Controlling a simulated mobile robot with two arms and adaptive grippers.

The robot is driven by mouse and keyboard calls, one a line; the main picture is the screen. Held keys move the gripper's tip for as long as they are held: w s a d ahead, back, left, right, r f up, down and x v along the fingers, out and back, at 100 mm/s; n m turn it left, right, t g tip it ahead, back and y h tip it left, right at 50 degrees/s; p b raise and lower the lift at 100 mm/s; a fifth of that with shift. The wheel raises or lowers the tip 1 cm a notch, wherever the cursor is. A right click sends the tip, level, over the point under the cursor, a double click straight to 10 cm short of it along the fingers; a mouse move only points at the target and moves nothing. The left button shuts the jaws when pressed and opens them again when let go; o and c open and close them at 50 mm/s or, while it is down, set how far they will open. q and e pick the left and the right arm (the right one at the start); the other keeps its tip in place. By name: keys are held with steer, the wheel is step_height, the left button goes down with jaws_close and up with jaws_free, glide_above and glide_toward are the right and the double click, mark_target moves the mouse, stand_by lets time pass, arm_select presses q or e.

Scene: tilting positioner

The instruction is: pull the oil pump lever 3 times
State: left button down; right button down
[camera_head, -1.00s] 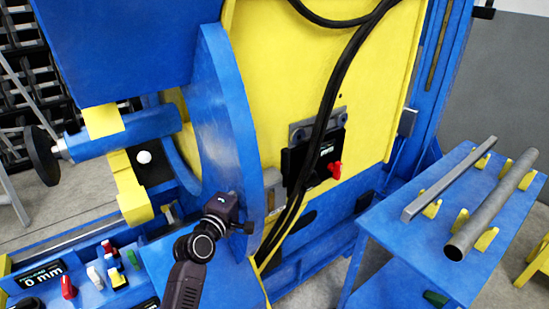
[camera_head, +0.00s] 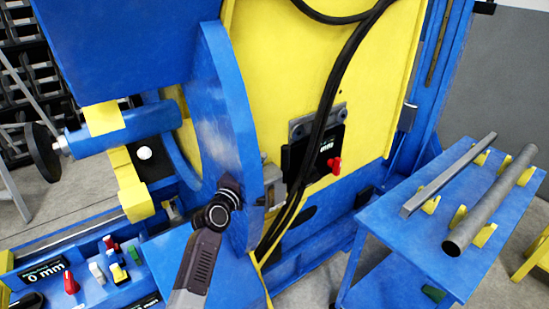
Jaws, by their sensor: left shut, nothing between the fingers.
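I cannot tell for sure which part is the oil pump lever. A white ball knob (camera_head: 144,153) shows at the left, next to the yellow blocks. A red handle (camera_head: 334,164) sits on a black box (camera_head: 299,165) on the yellow panel. My left gripper (camera_head: 230,186) is at the end of the dark arm from below, against or close to the blue curved plate. It is shut and empty, touching neither knob nor handle. Its fingertips are not clear, perhaps hidden by the plate. My right gripper is not in view.
The blue curved plate (camera_head: 228,90) stands by my left arm. Black cables (camera_head: 326,100) hang before the yellow panel (camera_head: 285,60). A control panel (camera_head: 95,273) with coloured switches is at lower left. A blue table (camera_head: 400,245) holds a bar and a pipe on yellow supports.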

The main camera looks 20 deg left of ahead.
mark_target(286, 173)
arm_select(q)
steer(key=w, duration=0.1)
steer(key=w+d, duration=0.1)
steer(key=w, duration=0.1)
steer(key=shift+r+p, duration=0.1)
steer(key=shift+p, duration=0.3)
steer(key=d, duration=0.1)
steer(key=s+d+p, duration=0.1)
steer(key=d, duration=0.1)
steer(key=shift+s+p, duration=0.3)
steer(key=shift+w, duration=0.1)
steer(key=s+d+m+t+b, duration=0.1)
steer(key=m+b, duration=0.1)
steer(key=b, duration=0.2)
steer(key=s+d+f+m+t+h+b, duration=0.1)
steer(key=d+m+b, duration=0.1)
steer(key=b, duration=0.3)
steer(key=s+d+m+t+h+b, duration=0.1)
steer(key=m+b, duration=0.2)
steer(key=b, duration=0.1)
steer(key=shift+s+d+f, duration=0.25)
steer(key=shift+s+f, duration=0.1)
steer(key=shift+f, duration=0.05)
steer(key=shift+s+d+m+h+b, duration=0.25)
steer(key=shift+m+b, duration=0.35)
steer(key=shift+b, duration=0.3)
steer(key=shift+d+h, duration=0.1)
steer(key=shift+h, duration=0.15)
